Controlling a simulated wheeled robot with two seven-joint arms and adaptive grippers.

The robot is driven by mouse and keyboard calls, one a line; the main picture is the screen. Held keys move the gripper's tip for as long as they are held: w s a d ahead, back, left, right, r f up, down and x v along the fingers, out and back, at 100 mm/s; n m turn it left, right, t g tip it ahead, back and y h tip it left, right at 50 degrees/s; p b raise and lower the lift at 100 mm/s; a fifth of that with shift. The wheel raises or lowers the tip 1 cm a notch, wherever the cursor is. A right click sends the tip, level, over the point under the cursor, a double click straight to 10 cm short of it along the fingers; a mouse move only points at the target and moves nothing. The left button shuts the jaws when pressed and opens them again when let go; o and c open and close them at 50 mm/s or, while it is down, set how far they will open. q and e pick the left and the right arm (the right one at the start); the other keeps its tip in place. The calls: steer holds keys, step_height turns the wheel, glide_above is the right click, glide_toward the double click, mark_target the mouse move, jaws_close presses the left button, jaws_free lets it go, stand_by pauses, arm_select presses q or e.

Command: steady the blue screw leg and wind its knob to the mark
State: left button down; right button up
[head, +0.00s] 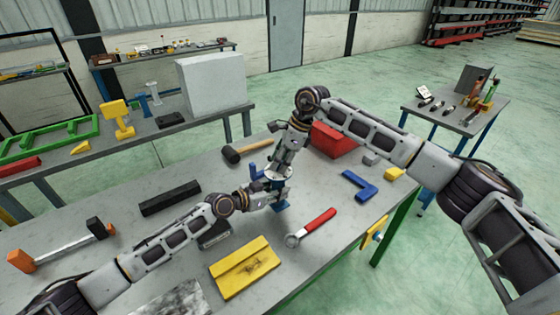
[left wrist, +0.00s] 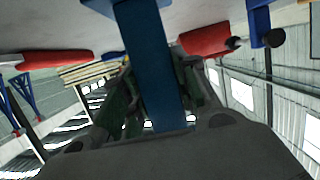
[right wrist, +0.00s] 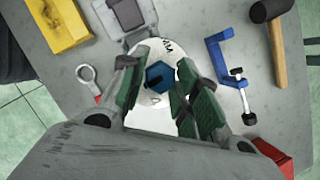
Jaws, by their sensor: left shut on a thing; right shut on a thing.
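The blue screw leg (head: 281,206) stands upright on the grey workbench. In the left wrist view its blue shaft (left wrist: 150,65) runs between my left fingers. My left gripper (left wrist: 158,105) is shut on the shaft from the side, below the white dial. The white dial (right wrist: 165,50) with dark lettering surrounds the blue knob (right wrist: 158,77) in the right wrist view. My right gripper (right wrist: 158,82) comes from above, one finger on each side of the knob, and is shut on it. The fingers hide part of the dial; I cannot make out the mark.
On the bench (head: 315,250) lie a red-handled wrench (head: 312,227), a yellow plate (head: 245,267), a mallet (head: 245,150), a black bar (head: 170,198) and a blue bracket (head: 359,186). A blue clamp (right wrist: 220,60) is close beside the dial. A red box (head: 333,139) stands behind.

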steer(key=shift+m, duration=0.5)
steer(key=shift+c, duration=0.4)
arm_select(q)
steer(key=shift+f, duration=0.1)
arm_select(e)
steer(key=o, duration=1)
steer(key=shift+r, duration=0.1)
steer(key=v, duration=1.1)
steer(key=shift+s+r, duration=0.2)
steer(key=shift+r, duration=0.2)
steer(key=shift+d, duration=0.1)
arm_select(q)
steer(key=c, duration=0.8)
jaws_free()
